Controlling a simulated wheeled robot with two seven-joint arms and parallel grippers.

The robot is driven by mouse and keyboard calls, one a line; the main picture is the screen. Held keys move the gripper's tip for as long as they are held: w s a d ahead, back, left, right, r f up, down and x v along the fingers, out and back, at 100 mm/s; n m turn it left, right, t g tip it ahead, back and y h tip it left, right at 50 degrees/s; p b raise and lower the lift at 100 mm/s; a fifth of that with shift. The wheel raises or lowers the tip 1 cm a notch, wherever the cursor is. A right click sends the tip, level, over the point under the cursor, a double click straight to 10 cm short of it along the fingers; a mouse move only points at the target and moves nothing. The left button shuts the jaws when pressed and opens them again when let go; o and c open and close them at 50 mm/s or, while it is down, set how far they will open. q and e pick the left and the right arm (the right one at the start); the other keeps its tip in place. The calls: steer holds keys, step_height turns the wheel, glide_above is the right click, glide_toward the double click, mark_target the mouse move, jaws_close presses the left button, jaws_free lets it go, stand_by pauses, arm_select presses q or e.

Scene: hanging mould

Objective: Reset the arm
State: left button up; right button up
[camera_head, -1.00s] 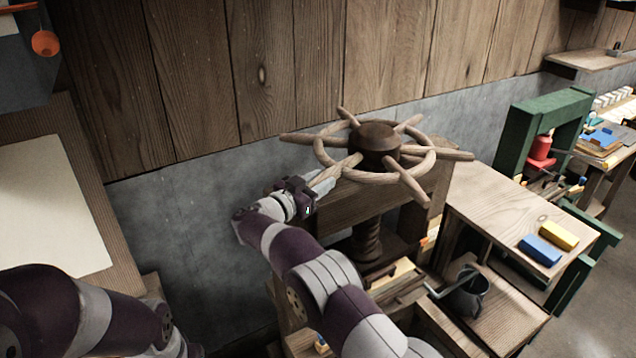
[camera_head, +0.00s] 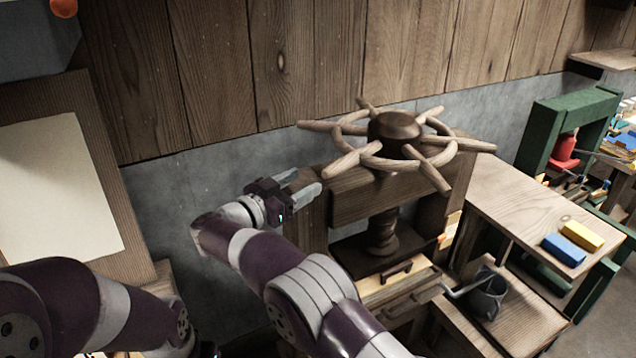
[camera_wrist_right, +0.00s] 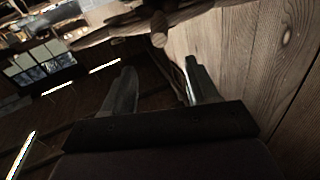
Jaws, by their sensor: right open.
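My right gripper (camera_head: 304,186) is open and empty in the head view, to the left of and a little below the wooden spoked wheel (camera_head: 395,135), apart from it. The right wrist view shows its two fingers (camera_wrist_right: 155,88) spread with nothing between them. The wheel's spoke ends (camera_wrist_right: 160,30) show above the fingers in that view. The wheel sits on a wooden press frame (camera_head: 365,198) with a thick screw (camera_head: 382,232) below. My left arm shows at the lower left of the head view, but its gripper is not in view.
A wooden table (camera_head: 525,205) at the right bears a yellow block (camera_head: 583,235) and a blue block (camera_head: 564,250). A green frame (camera_head: 570,115) is farther right. A plank wall (camera_head: 300,70) closes the back.

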steer(key=shift+s+a, duration=0.25)
